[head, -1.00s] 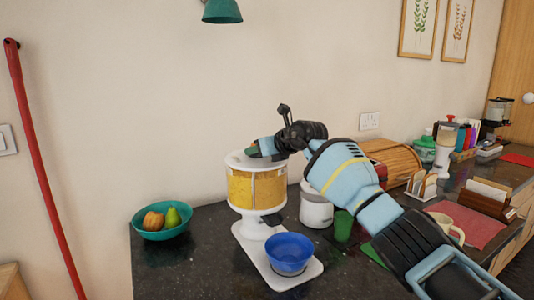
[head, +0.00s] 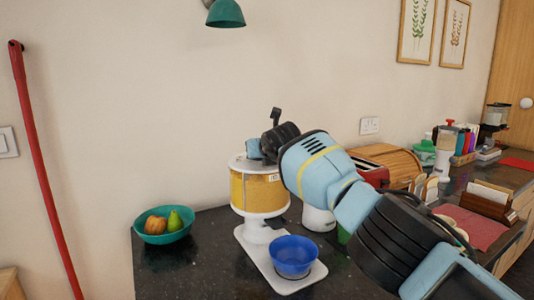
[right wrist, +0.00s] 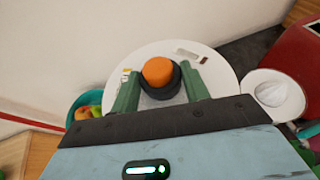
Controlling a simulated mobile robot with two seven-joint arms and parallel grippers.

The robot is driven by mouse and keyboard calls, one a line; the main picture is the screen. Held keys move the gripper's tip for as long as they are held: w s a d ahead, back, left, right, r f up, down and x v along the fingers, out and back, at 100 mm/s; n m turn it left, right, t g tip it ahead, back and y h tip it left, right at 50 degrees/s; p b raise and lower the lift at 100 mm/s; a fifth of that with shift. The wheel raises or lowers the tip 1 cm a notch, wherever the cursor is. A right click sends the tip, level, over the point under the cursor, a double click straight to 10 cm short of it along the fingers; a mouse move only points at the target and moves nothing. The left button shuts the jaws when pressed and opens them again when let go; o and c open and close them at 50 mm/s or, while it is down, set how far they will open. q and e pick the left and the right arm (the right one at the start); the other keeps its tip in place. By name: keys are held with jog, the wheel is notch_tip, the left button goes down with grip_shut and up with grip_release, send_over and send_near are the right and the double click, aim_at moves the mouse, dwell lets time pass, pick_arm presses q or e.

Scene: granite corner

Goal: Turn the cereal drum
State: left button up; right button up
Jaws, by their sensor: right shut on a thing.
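The cereal drum (head: 252,196) is a yellow cylinder with a white top, on a white stand whose base reaches forward. A blue bowl (head: 293,257) stands on that base under the drum's front. In the right wrist view the round white top (right wrist: 215,85) carries an orange knob (right wrist: 158,71) with a dark collar. My right gripper (right wrist: 161,76) is shut on the knob, its green fingers on either side. In the head view my right arm comes from the right and partly hides the drum's right side; the fingertips are hidden there. My left gripper is not in view.
A teal bowl with fruit (head: 163,225) stands left of the drum. A green lamp (head: 225,13) hangs above.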

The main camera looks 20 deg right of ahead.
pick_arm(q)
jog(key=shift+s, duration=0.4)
pick_arm(e)
jog(key=shift+m+h, duration=0.3)
jog(key=o, duration=1.4)
jog(key=shift+c, duration=0.2)
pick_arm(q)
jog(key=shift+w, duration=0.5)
